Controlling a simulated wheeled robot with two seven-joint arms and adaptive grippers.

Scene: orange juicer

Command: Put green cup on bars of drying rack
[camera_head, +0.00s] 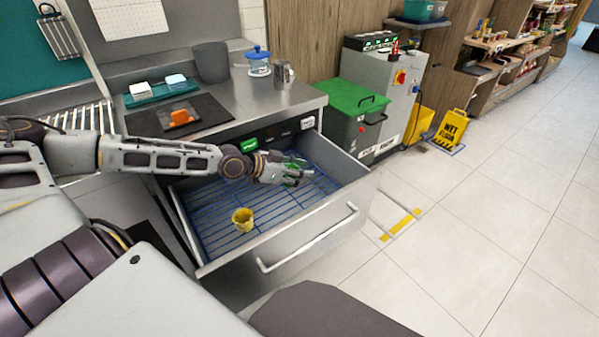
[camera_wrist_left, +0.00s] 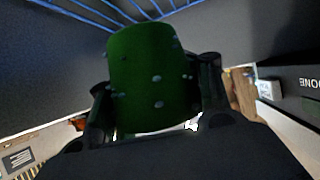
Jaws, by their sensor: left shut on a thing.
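The green cup (camera_wrist_left: 155,75) is between the fingers of my left gripper (camera_wrist_left: 155,105) in the left wrist view, with pale specks on its surface. In the head view my left gripper (camera_head: 292,172) reaches into the open drawer, and a bit of the green cup (camera_head: 290,164) shows at its fingers. The gripper is shut on the cup. The drying rack (camera_head: 220,198) has blue bars and lies inside the drawer. Blue bars also show at the top of the wrist view. I cannot tell whether the cup touches the bars. My right gripper is not in view.
A yellow cup (camera_head: 243,219) stands on the bars near the drawer's front. The steel drawer front (camera_head: 315,235) has a long handle. The counter (camera_head: 235,108) above holds a grey container (camera_head: 211,62) and a metal mug (camera_head: 283,73). A green-lidded bin (camera_head: 352,100) stands right of it.

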